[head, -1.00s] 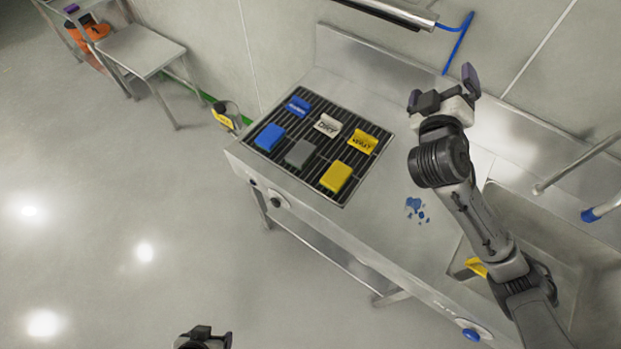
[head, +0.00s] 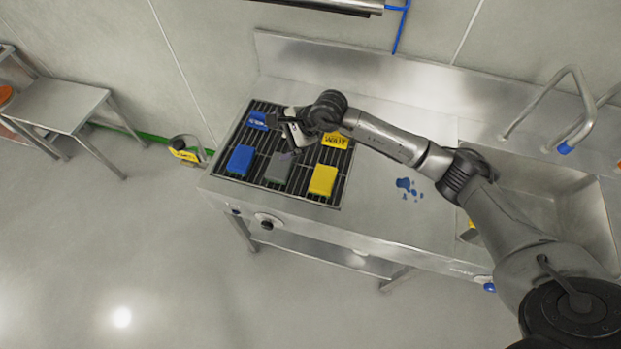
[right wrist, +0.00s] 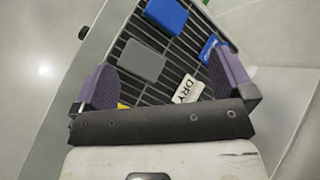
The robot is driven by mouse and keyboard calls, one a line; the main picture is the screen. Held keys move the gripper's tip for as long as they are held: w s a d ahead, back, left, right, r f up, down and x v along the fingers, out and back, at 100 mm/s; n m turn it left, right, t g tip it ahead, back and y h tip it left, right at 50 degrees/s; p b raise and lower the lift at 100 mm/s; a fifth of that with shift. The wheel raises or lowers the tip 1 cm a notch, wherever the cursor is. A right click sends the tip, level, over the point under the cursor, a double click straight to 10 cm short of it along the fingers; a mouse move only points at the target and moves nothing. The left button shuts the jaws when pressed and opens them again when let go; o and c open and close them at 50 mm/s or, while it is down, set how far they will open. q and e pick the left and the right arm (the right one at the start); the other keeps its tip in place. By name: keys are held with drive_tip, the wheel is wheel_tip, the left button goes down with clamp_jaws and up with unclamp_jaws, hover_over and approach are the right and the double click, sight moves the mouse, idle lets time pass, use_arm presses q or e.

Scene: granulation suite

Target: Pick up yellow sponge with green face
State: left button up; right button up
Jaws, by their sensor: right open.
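The yellow sponge (head: 322,180) lies on the dark slatted rack (head: 338,198), at its front right. Its upper side is plain yellow and no green face shows. My right gripper (head: 288,138) hangs above the rack, behind and to the left of the yellow sponge, near the grey sponge. In the right wrist view its purple fingers (right wrist: 163,84) are wide apart with nothing held between them. A small patch of yellow (right wrist: 122,105) peeks out by the left finger, mostly hidden; it may be the sponge. My left gripper is out of view.
A grey sponge (head: 279,168) and a blue sponge (head: 241,160) lie left of the yellow one. Behind stand a blue sign (head: 258,121), a white DRY sign (right wrist: 188,89) and a yellow WAIT sign (head: 336,140). Blue spill (head: 406,187) marks the steel counter; a sink is at right.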

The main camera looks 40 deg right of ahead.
drive_tip(key=s+d+f+n+g+h, duration=0.3)
drive_tip(key=d+f+h, duration=0.1)
drive_tip(key=n+g+h, duration=0.3)
drive_tip(key=n+g, duration=0.1)
drive_tip(key=n, duration=0.1)
approach(323, 178)
wheel_tip(323, 178, down, 4)
drive_tip(key=shift+d+f, duration=0.1)
drive_tip(key=shift+f, duration=0.15)
drive_tip(key=shift+s+d+f+p, duration=0.15)
drive_tip(key=shift+f+p, duration=0.45)
drive_tip(key=shift+f, duration=2.35)
drive_tip(key=shift+c, duration=0.4)
drive_tip(key=c, duration=0.8)
drive_tip(key=shift+r, duration=0.1)
